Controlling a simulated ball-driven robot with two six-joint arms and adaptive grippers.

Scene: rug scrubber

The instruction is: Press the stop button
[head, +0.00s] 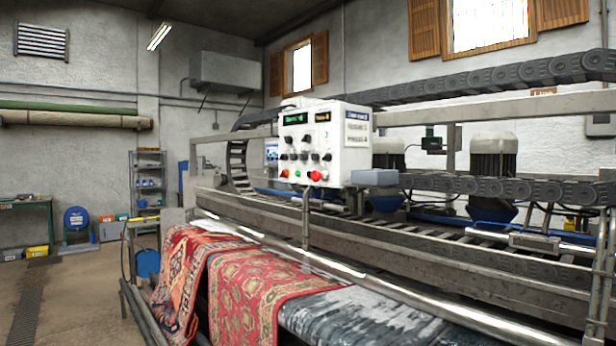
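The control box (340,150) is a white panel on a post, mounted in front of the rug scrubber, near the middle of the head view. A large red button (315,176) sits at its lower right. The lettering by the buttons is too small to read, so I cannot confirm which is labelled stop. Neither of my grippers is in view.
The rug scrubber's metal frame and rollers (420,275) fill the right side. Red patterned rugs (245,285) hang over its front. Cable chains (500,78) run across above. A shelf (149,180) stands at the back left. The floor (80,285) at the left is mostly clear.

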